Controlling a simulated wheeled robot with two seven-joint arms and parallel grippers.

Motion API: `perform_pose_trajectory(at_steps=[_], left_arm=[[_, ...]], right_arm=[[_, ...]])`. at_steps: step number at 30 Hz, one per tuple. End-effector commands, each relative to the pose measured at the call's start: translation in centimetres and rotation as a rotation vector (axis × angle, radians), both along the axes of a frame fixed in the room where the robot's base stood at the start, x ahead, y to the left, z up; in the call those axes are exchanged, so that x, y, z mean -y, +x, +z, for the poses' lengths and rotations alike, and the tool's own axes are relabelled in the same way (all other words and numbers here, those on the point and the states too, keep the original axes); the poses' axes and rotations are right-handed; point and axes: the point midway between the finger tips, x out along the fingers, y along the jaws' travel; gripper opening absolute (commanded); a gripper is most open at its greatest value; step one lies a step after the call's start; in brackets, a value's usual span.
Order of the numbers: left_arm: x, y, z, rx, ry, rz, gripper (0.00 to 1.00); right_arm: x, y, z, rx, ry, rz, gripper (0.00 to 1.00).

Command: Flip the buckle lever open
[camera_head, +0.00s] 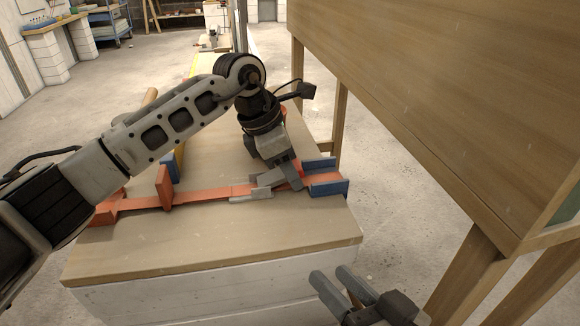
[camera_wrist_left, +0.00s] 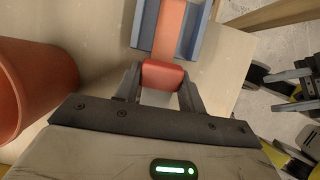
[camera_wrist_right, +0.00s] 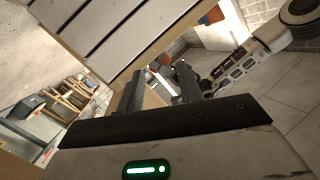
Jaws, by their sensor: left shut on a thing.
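An orange strap (camera_head: 215,192) runs across the wooden bench top through a grey metal buckle (camera_head: 248,197). It ends at a blue channel block (camera_head: 328,187) on the right; the left wrist view also shows this blue block (camera_wrist_left: 144,25) with the strap in it. My left gripper (camera_head: 283,186) is over the buckle, pointing down. In the left wrist view its fingers are shut on a red rounded piece (camera_wrist_left: 163,74), which looks like the lever's end. The gripper hides much of the buckle. My right gripper (camera_head: 331,274) is open and empty in front of the bench's right corner.
An upright orange plate (camera_head: 164,187) stands on the bench at left. A large orange-red round object (camera_wrist_left: 35,90) is close beside the left gripper in its wrist view. A big wooden panel on legs (camera_head: 450,90) stands at right, with bare floor between.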

Motion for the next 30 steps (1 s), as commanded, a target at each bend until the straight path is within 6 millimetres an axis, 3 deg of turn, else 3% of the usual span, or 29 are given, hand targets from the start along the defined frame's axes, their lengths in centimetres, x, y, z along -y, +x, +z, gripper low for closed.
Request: perform_pose_trajectory(at_steps=[15, 18, 30], left_arm=[[-1.1, -0.2, 1.1, 0.056, -0.275, 0.002, 0.0], [-1.4, -0.2, 1.4, 0.071, -0.349, 0.002, 0.0], [-2.3, -0.4, 2.4, 0.114, -0.561, 0.0, 0.0]], right_arm=[[-0.3, -0.3, -0.3, 0.001, 0.077, 0.015, 0.36], [-0.1, 0.6, 1.4, 0.107, 0.061, 0.003, 0.36], [0.6, 2.1, 4.7, 0.414, -0.028, -0.029, 0.36]])
